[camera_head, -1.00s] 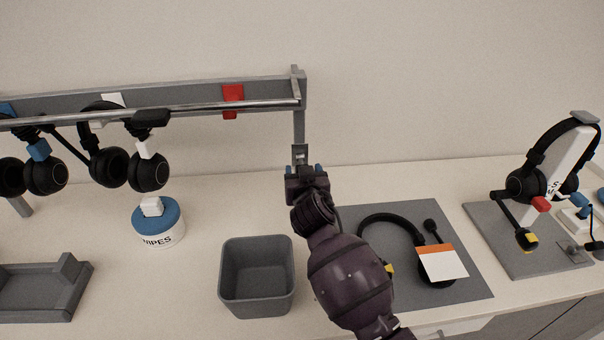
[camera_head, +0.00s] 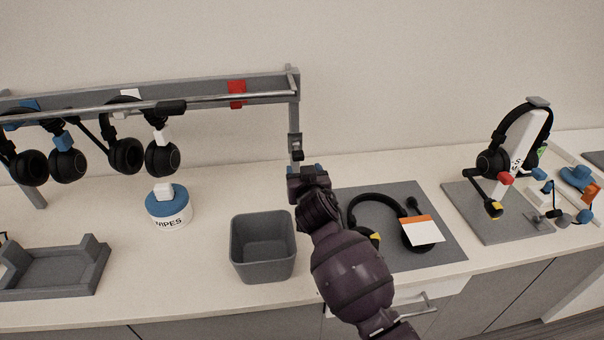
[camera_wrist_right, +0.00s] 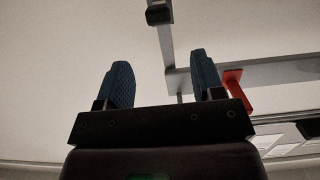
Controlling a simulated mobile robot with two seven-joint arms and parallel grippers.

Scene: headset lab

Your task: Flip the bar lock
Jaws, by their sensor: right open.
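The bar lock appears to be the small dark-and-grey fitting (camera_head: 296,146) on the upright post at the right end of the headset rail (camera_head: 200,101). Its flipped state is too small to tell. In the right wrist view, a dark block (camera_wrist_right: 159,13) on the post appears beyond the fingertips. My right gripper (camera_head: 306,170) is just below the fitting, apart from it as far as I can see. Its blue fingers stand apart with nothing between them in the right wrist view (camera_wrist_right: 163,78). My left gripper is not in view.
Several headsets (camera_head: 125,156) hang from the rail at left. A wipes tub (camera_head: 169,208), a grey bin (camera_head: 262,222) and a grey tray (camera_head: 55,270) stand below. A headset lies on a grey mat (camera_head: 440,252) at right, near a headset stand (camera_head: 520,150).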

